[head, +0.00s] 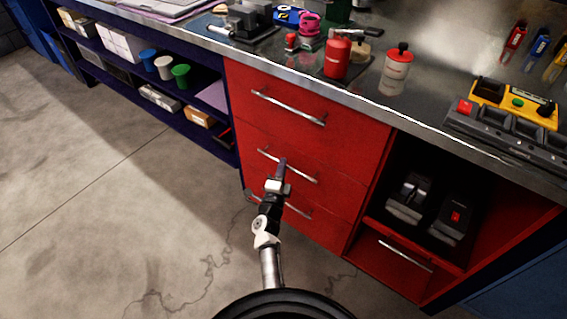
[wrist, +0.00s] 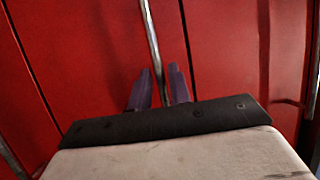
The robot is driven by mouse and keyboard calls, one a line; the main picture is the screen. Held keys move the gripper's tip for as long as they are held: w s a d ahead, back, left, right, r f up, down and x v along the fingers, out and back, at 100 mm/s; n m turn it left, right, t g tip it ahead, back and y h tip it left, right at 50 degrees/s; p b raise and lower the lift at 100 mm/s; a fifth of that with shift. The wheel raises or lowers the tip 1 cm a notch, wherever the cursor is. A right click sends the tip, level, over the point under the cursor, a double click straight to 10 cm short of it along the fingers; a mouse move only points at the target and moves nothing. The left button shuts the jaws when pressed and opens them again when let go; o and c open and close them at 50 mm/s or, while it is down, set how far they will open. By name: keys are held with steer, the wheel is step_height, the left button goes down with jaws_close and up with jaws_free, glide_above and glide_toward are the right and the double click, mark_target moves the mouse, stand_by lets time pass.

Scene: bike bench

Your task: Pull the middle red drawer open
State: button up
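The middle red drawer (head: 333,193) is in the red cabinet under the bench and looks closed, level with the drawers above and below. Its silver bar handle (head: 304,174) runs across its front. In the wrist view the handle (wrist: 152,42) runs upright in the picture and passes between the two purple fingers. My gripper (head: 282,166) is at the middle of this handle. In the wrist view my gripper (wrist: 160,80) is open, with a finger on each side of the bar and small gaps visible. Part of the handle is hidden behind the gripper.
A top red drawer (head: 330,95) and a lower red drawer (head: 325,227) have similar handles. An open compartment with dark devices (head: 408,198) is to the right. Blue shelves (head: 215,75) are to the left. The concrete floor (head: 120,200) is clear.

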steer(key=shift+x, duration=0.9)
jaws_close()
steer(key=shift+s+a, duration=0.1)
steer(key=shift+s, duration=0.05)
